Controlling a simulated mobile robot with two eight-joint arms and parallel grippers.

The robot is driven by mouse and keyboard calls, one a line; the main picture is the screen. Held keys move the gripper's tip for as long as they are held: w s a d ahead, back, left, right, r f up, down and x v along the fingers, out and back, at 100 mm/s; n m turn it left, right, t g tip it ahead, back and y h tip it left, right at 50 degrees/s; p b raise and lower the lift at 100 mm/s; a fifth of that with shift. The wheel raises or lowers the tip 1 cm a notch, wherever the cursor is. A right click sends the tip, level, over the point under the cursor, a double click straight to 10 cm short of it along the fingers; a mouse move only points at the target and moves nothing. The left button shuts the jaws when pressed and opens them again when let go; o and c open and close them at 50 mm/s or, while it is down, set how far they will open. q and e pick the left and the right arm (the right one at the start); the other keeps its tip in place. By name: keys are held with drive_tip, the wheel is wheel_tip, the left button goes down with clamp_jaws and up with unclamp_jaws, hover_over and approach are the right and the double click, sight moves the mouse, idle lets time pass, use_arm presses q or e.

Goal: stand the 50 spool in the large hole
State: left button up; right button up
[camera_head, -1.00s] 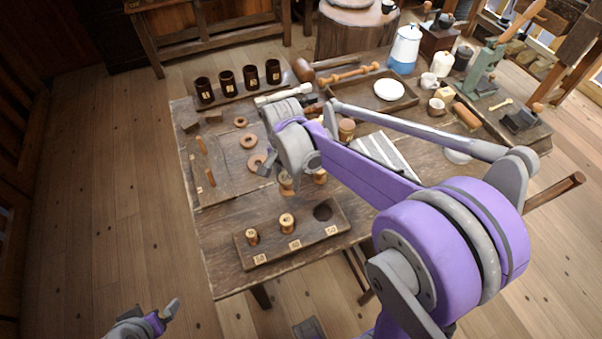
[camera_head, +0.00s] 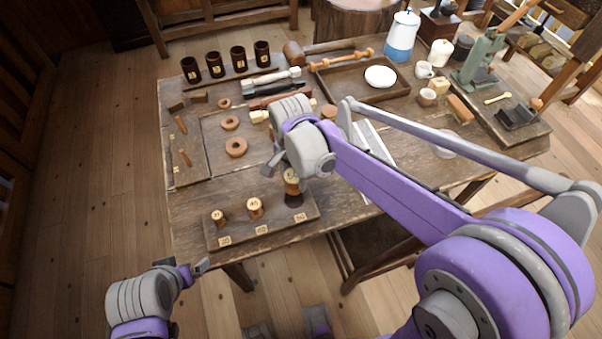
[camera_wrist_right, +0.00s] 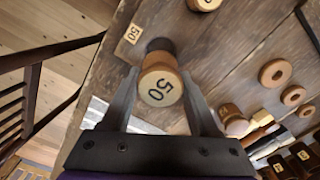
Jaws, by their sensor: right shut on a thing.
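The 50 spool (camera_wrist_right: 163,88), light turned wood with a numbered top, is between the fingers of my right gripper (camera_wrist_right: 160,80), which is shut on it. In the head view the spool (camera_head: 291,178) is partly hidden by the gripper. The large hole (camera_head: 294,199) is a dark round opening at the right end of the board (camera_head: 240,233), beside the 50 label. The spool is over the hole and covers part of it; I cannot tell whether its lower end is inside. My left gripper (camera_head: 201,266) is low, off the table's front edge; its opening is unclear.
Two smaller spools stand on the board, one at the left (camera_head: 219,217) and one in the middle (camera_head: 254,207). Wooden rings (camera_head: 236,147) lie behind. Several dark cups (camera_head: 238,60) stand at the back left. A tray (camera_head: 335,86) with a white plate lies further back.

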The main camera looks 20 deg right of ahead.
sight(293, 189)
drive_tip(key=shift+a+f+b, duration=0.1)
drive_tip(key=shift+f+b, duration=0.45)
drive_tip(key=shift+f, duration=0.3)
drive_tip(key=shift+f+b, duration=1.55)
drive_tip(key=shift+f, duration=0.6)
drive_tip(key=shift+f+b, duration=0.6)
drive_tip(key=shift+f, duration=0.35)
drive_tip(key=o, duration=1.4)
drive_tip(key=shift+o, duration=0.5)
drive_tip(key=shift+r, duration=0.15)
